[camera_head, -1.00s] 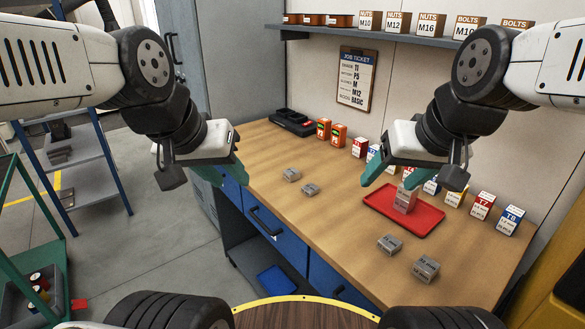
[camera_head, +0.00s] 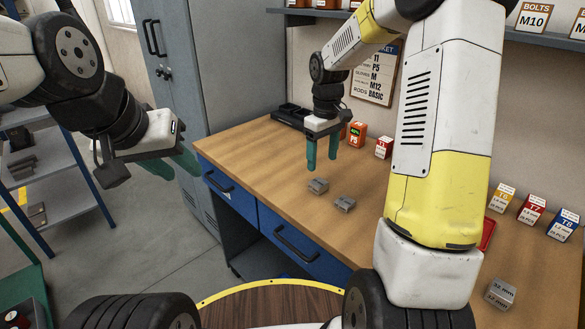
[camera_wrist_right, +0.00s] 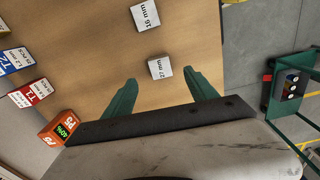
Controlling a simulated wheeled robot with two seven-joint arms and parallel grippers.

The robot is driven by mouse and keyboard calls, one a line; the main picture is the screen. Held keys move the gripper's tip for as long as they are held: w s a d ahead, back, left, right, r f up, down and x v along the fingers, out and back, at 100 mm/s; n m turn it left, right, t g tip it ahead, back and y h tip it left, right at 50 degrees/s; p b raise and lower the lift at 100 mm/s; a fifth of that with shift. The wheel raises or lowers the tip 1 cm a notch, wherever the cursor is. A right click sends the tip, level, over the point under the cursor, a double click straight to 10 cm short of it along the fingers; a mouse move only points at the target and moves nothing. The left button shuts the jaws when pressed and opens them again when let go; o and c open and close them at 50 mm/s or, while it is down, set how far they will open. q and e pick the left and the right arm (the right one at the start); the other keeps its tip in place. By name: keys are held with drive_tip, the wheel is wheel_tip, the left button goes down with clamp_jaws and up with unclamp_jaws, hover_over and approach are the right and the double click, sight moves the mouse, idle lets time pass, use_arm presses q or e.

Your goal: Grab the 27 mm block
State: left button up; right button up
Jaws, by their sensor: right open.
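The 27 mm block (camera_wrist_right: 160,68) is a small grey block with a white labelled face, on the wooden bench in the right wrist view. It lies just beyond and between the fingertips of my right gripper (camera_wrist_right: 161,80), which is open and empty. In the head view, that block (camera_head: 318,186) is the left one of two close together; its label is unreadable there. My right gripper (camera_head: 322,165) points down just above it, apart from it. My left gripper (camera_head: 176,166) hangs left of the bench; its finger gap is unclear.
A 16 mm block (camera_wrist_right: 145,15) lies close by and shows in the head view (camera_head: 344,203). A 32 mm block (camera_head: 500,293) lies at the right. An orange P5 box (camera_head: 357,134) and a black tray (camera_head: 291,115) stand behind. My right arm mostly hides a red tray (camera_head: 488,233).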

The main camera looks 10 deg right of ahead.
sight(319, 182)
drive_tip(key=shift+w+a+f, duration=0.25)
drive_tip(key=shift+w+f, duration=0.3)
drive_tip(key=shift+w+a+f, duration=0.1)
drive_tip(key=shift+w+f, duration=0.05)
drive_tip(key=shift+f, duration=0.2)
drive_tip(key=f, duration=0.7)
drive_tip(key=shift+s+f, duration=0.15)
drive_tip(key=shift+s, duration=0.05)
clamp_jaws()
